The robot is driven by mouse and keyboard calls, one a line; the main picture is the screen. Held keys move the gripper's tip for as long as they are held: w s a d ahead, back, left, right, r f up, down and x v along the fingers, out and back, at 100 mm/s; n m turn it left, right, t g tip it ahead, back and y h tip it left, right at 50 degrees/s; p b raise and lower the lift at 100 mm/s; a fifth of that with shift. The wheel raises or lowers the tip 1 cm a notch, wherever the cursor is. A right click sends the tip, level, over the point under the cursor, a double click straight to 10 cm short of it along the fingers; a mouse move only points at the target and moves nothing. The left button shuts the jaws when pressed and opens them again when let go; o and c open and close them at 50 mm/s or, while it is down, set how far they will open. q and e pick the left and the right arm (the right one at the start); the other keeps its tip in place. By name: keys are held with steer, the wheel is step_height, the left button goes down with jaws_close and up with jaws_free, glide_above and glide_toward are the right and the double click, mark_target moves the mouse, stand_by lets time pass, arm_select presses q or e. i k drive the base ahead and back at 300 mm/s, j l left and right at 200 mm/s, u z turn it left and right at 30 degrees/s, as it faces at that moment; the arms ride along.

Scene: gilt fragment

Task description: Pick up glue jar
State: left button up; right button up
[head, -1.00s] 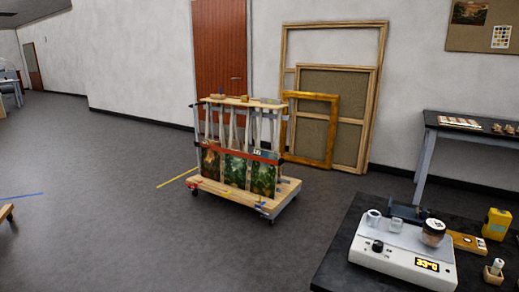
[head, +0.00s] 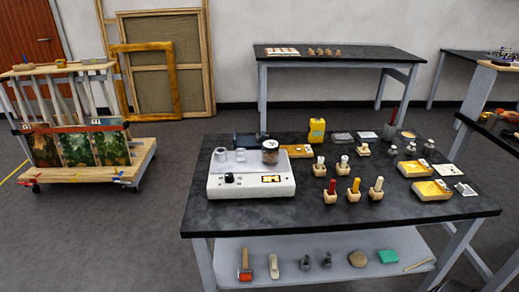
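A small jar (head: 270,153) with dark brown contents or sides stands upright at the back right of a white heating unit (head: 225,186). It looks like the glue jar, though no label is readable. The unit has a black knob and a lit orange display, and it sits at the left end of a black-topped workbench (head: 300,221). Smaller clear or white containers (head: 221,154) stand on the unit to the left of the jar. Neither of my grippers is in view.
A lower shelf (head: 320,250) holds tools. A wheeled painting cart (head: 85,150) stands left, with open floor between.

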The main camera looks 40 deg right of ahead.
mark_target(270, 148)
steer(key=i+j+z, duration=0.1)
steer(key=z, duration=0.3)
steer(key=i+j+z, duration=0.15)
steer(key=z, duration=0.3)
steer(key=j+z, duration=0.15)
steer(key=z, duration=0.25)
steer(key=i, duration=0.05)
